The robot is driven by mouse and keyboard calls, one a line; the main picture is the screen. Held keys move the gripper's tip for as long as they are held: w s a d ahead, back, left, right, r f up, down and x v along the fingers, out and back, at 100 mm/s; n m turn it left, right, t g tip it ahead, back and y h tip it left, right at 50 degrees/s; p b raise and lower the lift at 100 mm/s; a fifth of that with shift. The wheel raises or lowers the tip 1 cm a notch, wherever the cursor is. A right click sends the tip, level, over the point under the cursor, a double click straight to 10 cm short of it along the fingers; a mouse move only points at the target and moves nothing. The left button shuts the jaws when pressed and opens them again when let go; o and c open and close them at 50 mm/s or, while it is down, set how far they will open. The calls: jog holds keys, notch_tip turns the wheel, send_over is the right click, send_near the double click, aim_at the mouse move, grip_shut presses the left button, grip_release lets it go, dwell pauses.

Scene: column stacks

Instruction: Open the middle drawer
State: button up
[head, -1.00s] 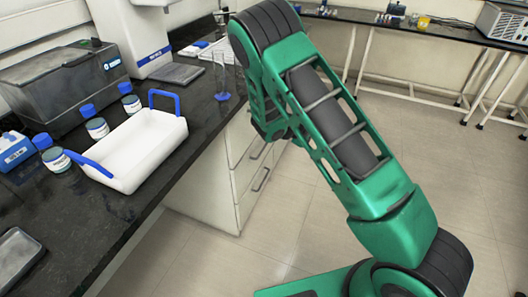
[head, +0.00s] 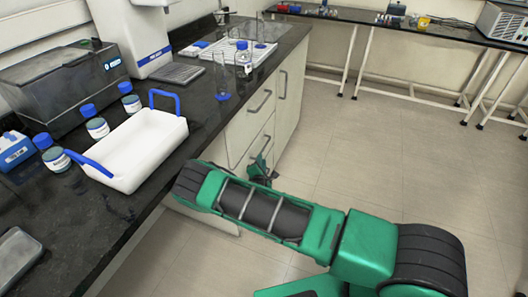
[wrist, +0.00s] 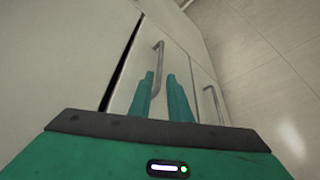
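The middle drawer (head: 268,132) is a pale front panel in the cabinet under the dark bench, with a grey bar handle (head: 264,147). My gripper (head: 262,168) is low in front of the drawers in the head view, just below that handle. In the wrist view my gripper (wrist: 160,86) is open, with two teal fingers apart. A bar handle (wrist: 158,58) lies just past the fingertips, in line with the gap between them. I cannot tell whether it touches them. A dark gap (wrist: 120,65) runs beside that handle's panel. My arm hides the lowest drawer in the head view.
The top drawer handle (head: 262,101) and a door handle (head: 284,84) stick out nearby. Another handle (wrist: 213,103) shows in the wrist view. A white tray (head: 150,145) and several bottles stand on the bench (head: 115,215). The floor (head: 400,150) to the right is clear.

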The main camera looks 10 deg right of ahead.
aim_at(263, 149)
jog(key=x, duration=1)
jog(key=shift+w+f, duration=0.1)
jog(key=shift+w, duration=0.05)
